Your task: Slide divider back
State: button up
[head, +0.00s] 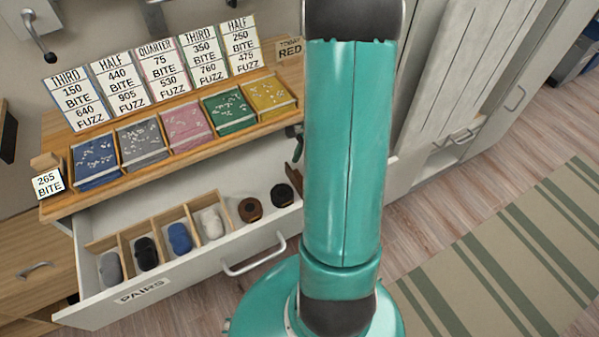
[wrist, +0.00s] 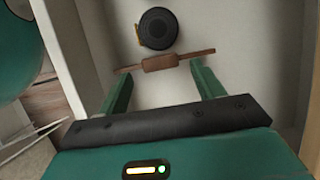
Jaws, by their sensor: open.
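A dark brown divider (wrist: 162,62) with a thicker middle part lies across the view between my fingers in the wrist view. My gripper (wrist: 160,69) is open, with one green finger toward each end of the divider. I cannot tell whether the fingers touch it. In the head view my arm hides most of the gripper and the drawer's right end.
Light wooden partitions separate rolled grey, black, blue (head: 180,238) and white socks. A brown roll (head: 250,209) and a black roll (head: 283,195) lie farther right; a black roll (wrist: 158,28) is just beyond the divider in the wrist view. Coloured boxes (head: 184,128) and price cards line the top.

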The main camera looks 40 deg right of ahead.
aim_at(300, 175)
jog(key=shift+x, duration=1.65)
jog(key=shift+r, duration=0.1)
jog(key=c, duration=1.4)
jog(key=s+d, duration=0.2)
jog(key=d, duration=0.6)
jog(key=s+d, duration=0.3)
jog(key=d, duration=0.6)
jog(key=shift+d, duration=0.35)
jog(key=o, duration=1.4)
jog(key=shift+r, duration=0.1)
jog(key=v, duration=0.7)
jog(key=shift+s+d+r, duration=0.1)
jog(key=shift+r, duration=0.05)
